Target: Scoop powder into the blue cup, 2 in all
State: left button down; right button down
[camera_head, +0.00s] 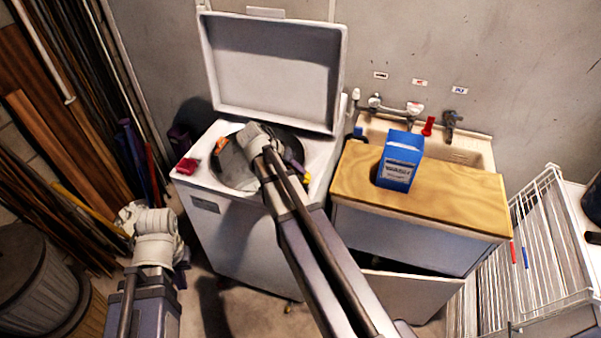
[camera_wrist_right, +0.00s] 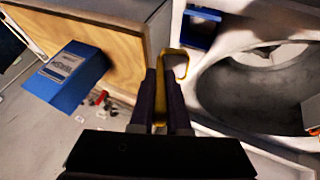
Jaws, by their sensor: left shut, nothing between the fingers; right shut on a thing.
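My right gripper (camera_wrist_right: 160,78) is shut on a yellow scoop (camera_wrist_right: 182,64), whose looped end shows past the fingers in the right wrist view. In the head view the yellow scoop (camera_head: 297,168) shows at the right side of the open washer. A blue cup-like recess (camera_wrist_right: 199,28) sits at the washer's top edge, beside and apart from the scoop; I cannot tell what is in it. The blue powder box (camera_head: 399,160) stands upright on the wooden counter. My left gripper (camera_head: 152,217) is shut and empty, left of the washer.
The white washer (camera_head: 240,220) has its lid (camera_head: 273,70) up, and my right arm crosses over it. A red item (camera_head: 187,166) lies on its left corner. The wooden counter (camera_head: 455,195) is mostly clear. A white wire rack (camera_head: 520,265) stands at right.

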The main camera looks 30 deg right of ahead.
jog(key=a+f+h+b, duration=0.4)
jog(key=h+b, duration=0.5)
jog(key=b, duration=1)
jog(key=shift+a+f+h, duration=0.15)
jog(key=shift+a+h, duration=0.25)
dwell(1.2)
